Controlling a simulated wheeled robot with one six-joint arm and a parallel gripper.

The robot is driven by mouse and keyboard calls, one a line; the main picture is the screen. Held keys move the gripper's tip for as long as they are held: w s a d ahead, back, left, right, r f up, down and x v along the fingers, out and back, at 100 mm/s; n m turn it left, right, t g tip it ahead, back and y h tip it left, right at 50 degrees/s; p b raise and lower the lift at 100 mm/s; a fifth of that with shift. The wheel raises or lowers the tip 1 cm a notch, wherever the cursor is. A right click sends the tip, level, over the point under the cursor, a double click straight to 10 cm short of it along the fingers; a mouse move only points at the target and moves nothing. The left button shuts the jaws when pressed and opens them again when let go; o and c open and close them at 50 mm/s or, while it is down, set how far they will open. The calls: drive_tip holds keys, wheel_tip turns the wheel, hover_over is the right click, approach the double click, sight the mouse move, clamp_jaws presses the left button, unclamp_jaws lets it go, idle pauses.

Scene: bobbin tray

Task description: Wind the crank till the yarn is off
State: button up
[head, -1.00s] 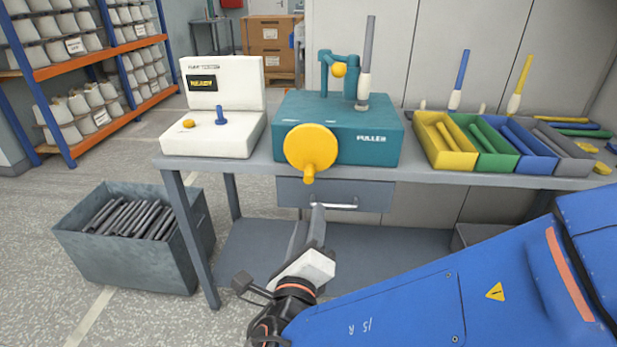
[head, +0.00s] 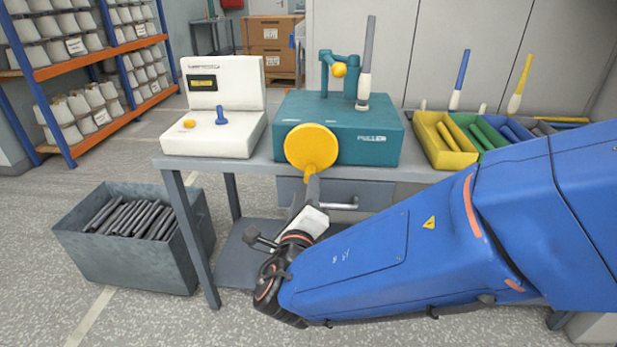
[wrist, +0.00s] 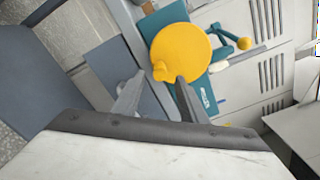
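The yellow crank wheel (head: 311,147) is on the front of the teal puller box (head: 365,133). A grey bobbin (head: 368,45) stands upright on top, with white yarn (head: 364,85) around its lower part. My gripper (head: 312,188) is just below and in front of the wheel in the head view. In the wrist view my gripper (wrist: 160,78) is open, its two fingers apart on either side of the wheel's handle (wrist: 160,72). The wheel (wrist: 181,53) fills the space beyond the fingertips. I cannot tell whether the fingers touch the handle.
A white tester (head: 210,140) with a blue lever stands left on the grey bench (head: 235,168). Coloured trays, including a yellow one (head: 447,160), sit at the right, partly behind my arm. A grey bin (head: 125,255) of dark bobbins is on the floor. A drawer handle (head: 340,206) is close behind my gripper.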

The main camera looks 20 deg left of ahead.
sight(310, 152)
drive_tip(key=x, duration=0.6)
drive_tip(key=shift+w, duration=0.35)
clamp_jaws()
